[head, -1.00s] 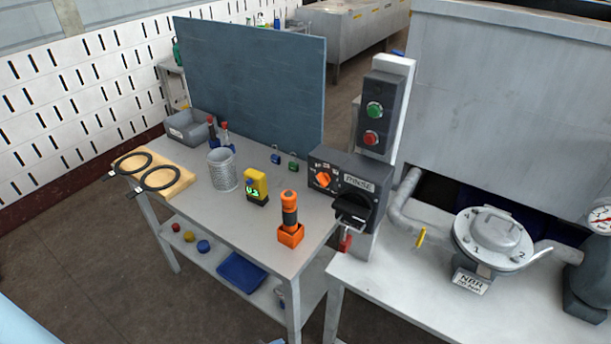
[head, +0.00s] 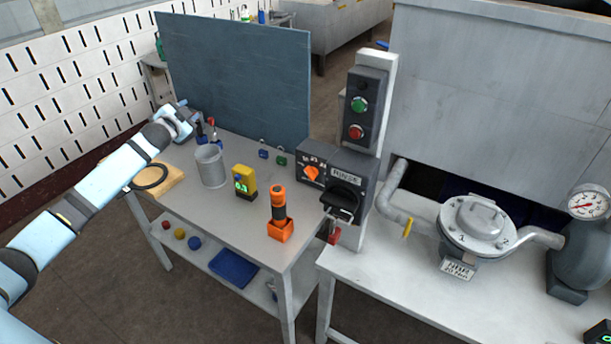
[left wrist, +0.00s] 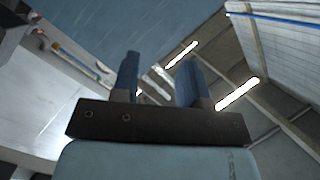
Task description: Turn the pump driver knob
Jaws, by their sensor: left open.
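A dark control box (head: 336,170) stands at the right end of the grey workbench. I cannot tell which one is the pump driver knob. My left gripper (head: 188,116) is over the back left of the bench, well to the left of the box and touching neither knob. In the left wrist view its two fingers (left wrist: 160,82) are apart with nothing between them. My right gripper is not in view.
A metal cup (head: 210,167), a yellow meter (head: 244,183) and an orange tool in its holder (head: 279,216) stand on the bench. A blue panel (head: 235,80) rises behind. A button post (head: 360,105) stands behind the box. A pump housing (head: 476,226) is at right.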

